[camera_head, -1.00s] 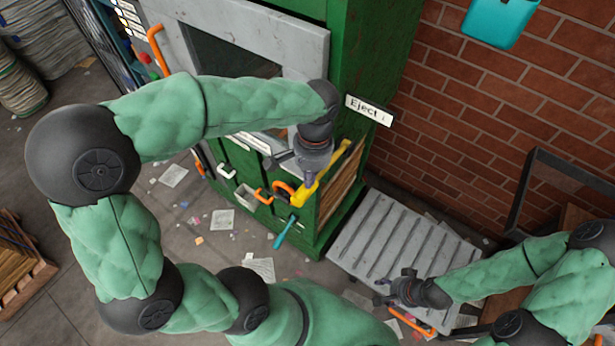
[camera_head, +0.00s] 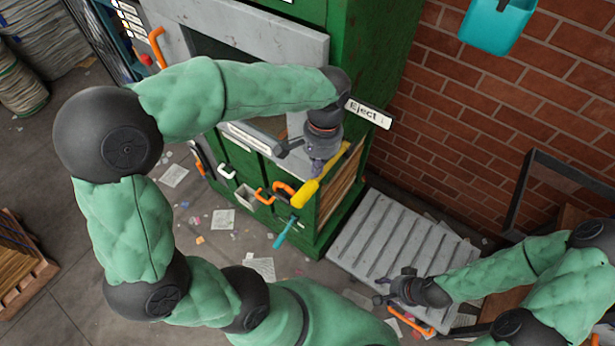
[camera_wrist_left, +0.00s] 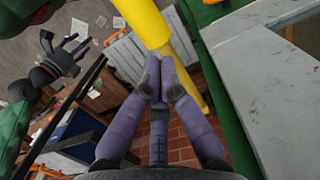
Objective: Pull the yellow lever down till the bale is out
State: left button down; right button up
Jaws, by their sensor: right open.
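The yellow lever (camera_head: 305,193) slants down and left along the side of the green baler (camera_head: 337,70), below a sign reading "Eject" (camera_head: 368,113). My left gripper (camera_head: 317,170) is at the lever's side. In the left wrist view its purple fingertips (camera_wrist_left: 158,75) come together with nothing visible between them, and the yellow lever (camera_wrist_left: 148,22) passes just beyond them. I cannot tell whether they touch it. A brown, layered mass, perhaps the bale (camera_head: 335,195), shows within the baler's side. My right gripper (camera_head: 388,290) is open and empty above the grey slatted platform (camera_head: 385,240).
Orange handles (camera_head: 284,190) and a teal handle (camera_head: 285,232) stick out of the baler's front. A dark metal frame (camera_head: 520,195) stands right of the platform by the brick wall (camera_head: 480,110). Papers (camera_head: 222,219) litter the floor.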

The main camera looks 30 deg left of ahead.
aim_at(320, 176)
pick_arm(q)
notch_tip(320, 176, up, 11)
jog(key=w, duration=0.1)
dwell(0.3)
jog(key=shift+w+d, duration=0.1)
dwell(0.4)
